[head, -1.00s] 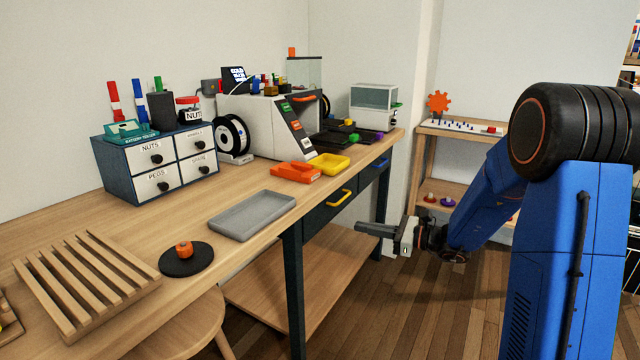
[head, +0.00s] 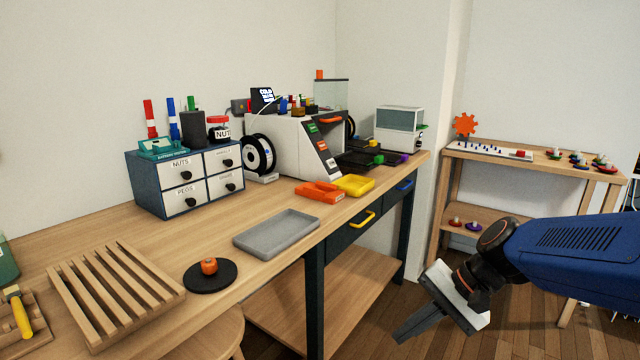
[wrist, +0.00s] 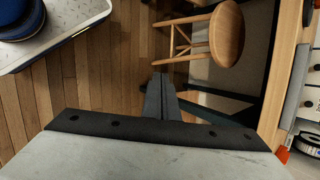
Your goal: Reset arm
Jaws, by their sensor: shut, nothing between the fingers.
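My gripper (head: 418,322) hangs at the lower right of the head view, in front of the workbench (head: 150,222) and apart from it. Its dark fingers point down and to the left. In the wrist view the fingers (wrist: 160,85) lie together with nothing between them, above the wooden floor. My blue arm comes in from the right edge of the head view.
The bench holds a grey tray (head: 277,234), a slatted wooden rack (head: 112,290), a drawer box (head: 150,195) and a white printer (head: 290,145). A stool (wrist: 228,35) stands beside the bench. A wooden shelf (head: 440,205) stands at the back right. Floor between is clear.

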